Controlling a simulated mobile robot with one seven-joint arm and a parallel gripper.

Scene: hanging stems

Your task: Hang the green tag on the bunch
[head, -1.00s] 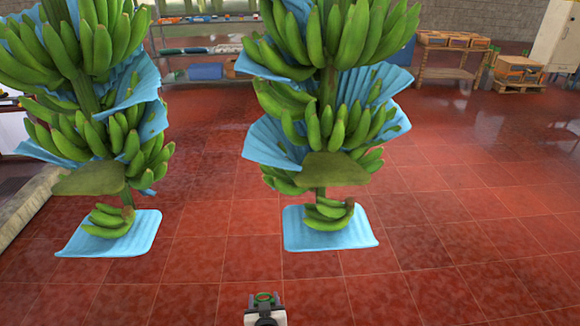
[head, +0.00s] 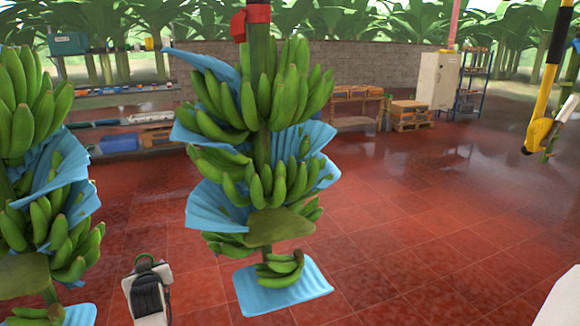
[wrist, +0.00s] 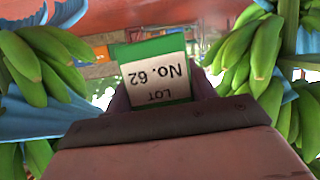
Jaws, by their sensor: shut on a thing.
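A second bunch (head: 40,190) hangs at the left edge, partly cut off. In the wrist view, bananas stand on both sides of the tag, apart from it.
Blue sheets (head: 300,288) lie under the bunches. Shelves (head: 120,110), wooden crates (head: 410,112) and a white cabinet (head: 436,78) stand far back. A yellow and black pole (head: 548,95) hangs at the right. The red tiled floor at the right is open.

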